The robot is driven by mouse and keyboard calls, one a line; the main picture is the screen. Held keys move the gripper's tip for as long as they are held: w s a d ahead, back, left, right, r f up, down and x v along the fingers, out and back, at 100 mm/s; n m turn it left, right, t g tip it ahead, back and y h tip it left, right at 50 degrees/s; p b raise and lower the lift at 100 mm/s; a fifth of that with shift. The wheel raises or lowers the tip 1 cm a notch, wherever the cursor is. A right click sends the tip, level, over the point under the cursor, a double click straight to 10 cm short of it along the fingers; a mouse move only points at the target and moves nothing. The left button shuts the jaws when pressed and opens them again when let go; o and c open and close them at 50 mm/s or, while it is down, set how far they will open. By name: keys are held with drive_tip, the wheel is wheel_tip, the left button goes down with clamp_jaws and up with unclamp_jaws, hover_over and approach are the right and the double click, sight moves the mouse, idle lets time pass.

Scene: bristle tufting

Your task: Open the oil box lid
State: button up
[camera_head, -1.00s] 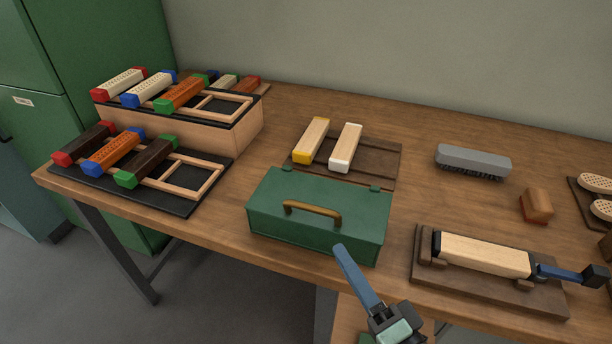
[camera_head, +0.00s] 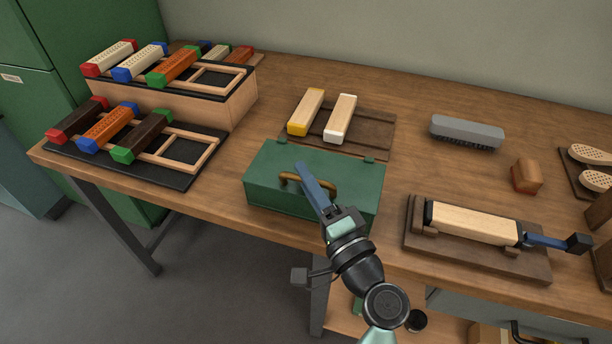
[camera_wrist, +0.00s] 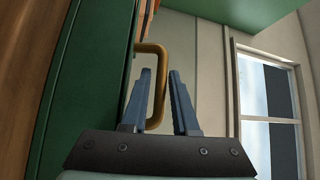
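The green oil box (camera_head: 265,183) stands near the front edge of the workbench with its lid closed. Its brass handle (camera_head: 291,178) is on the front part of the lid and is partly hidden by my gripper. My gripper (camera_head: 303,168) is at the handle, its blue fingers reaching over the box. In the wrist view, the box (camera_wrist: 88,75) fills the left side. The brass handle (camera_wrist: 160,90) shows between the two fingers of my gripper (camera_wrist: 160,72). The fingers are apart, with gaps visible beside the handle bar, so the gripper is open.
Behind the box, a dark board (camera_head: 372,131) holds a yellow-ended and a white-ended block. Racks of coloured blocks (camera_head: 180,176) stand to the left. A wooden fixture (camera_head: 470,228) with a clamp is to the right. A grey brush (camera_head: 466,131) lies further back.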

drive_tip(key=shift+w, duration=0.2)
clamp_jaws()
idle(1.4)
